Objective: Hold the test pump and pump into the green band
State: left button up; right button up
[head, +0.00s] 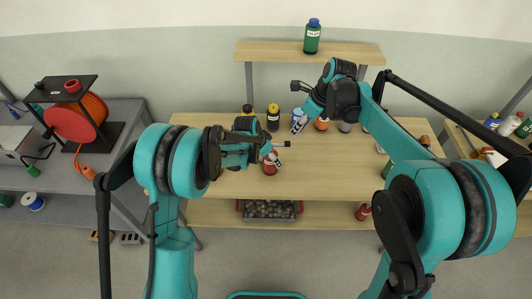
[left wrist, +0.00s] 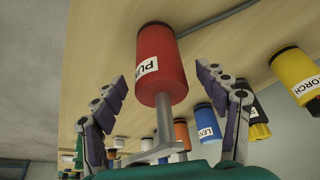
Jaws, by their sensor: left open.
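The test pump (left wrist: 162,70) is a red cylinder with a black cap and a white label, partly readable as "PU". In the left wrist view it stands on the wooden bench between the spread fingers of my left gripper (left wrist: 160,76), with gaps on both sides. A grey rod with a crossbar handle (left wrist: 163,135) extends from it toward my wrist. In the head view the red pump (head: 270,167) is partly hidden by my left gripper (head: 274,153). My right gripper (head: 299,123) is over the bench behind it; its finger opening is unclear. I see no green band.
Bottles stand along the back of the bench (head: 335,175), including a yellow one (left wrist: 293,70) and a blue one (left wrist: 205,120). A green bottle (head: 312,38) stands on the raised shelf (head: 270,47). An orange hose reel (head: 92,112) is at left. The bench's front middle is clear.

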pick_arm(q)
jog(key=shift+x, duration=1.15)
jog(key=c, duration=1.3)
pick_arm(e)
jog(key=shift+w+a, duration=0.1)
jog(key=shift+a, duration=0.05)
jog(key=c, duration=0.7)
jog(key=w+a+n+g+h, duration=0.1)
jog(key=w+a+g+h, duration=0.1)
jog(key=a+h, duration=0.1)
jog(key=shift+w+f+n, duration=0.15)
jog(key=shift+n, duration=0.25)
grip_shut()
jog(key=shift+f, duration=3.2)
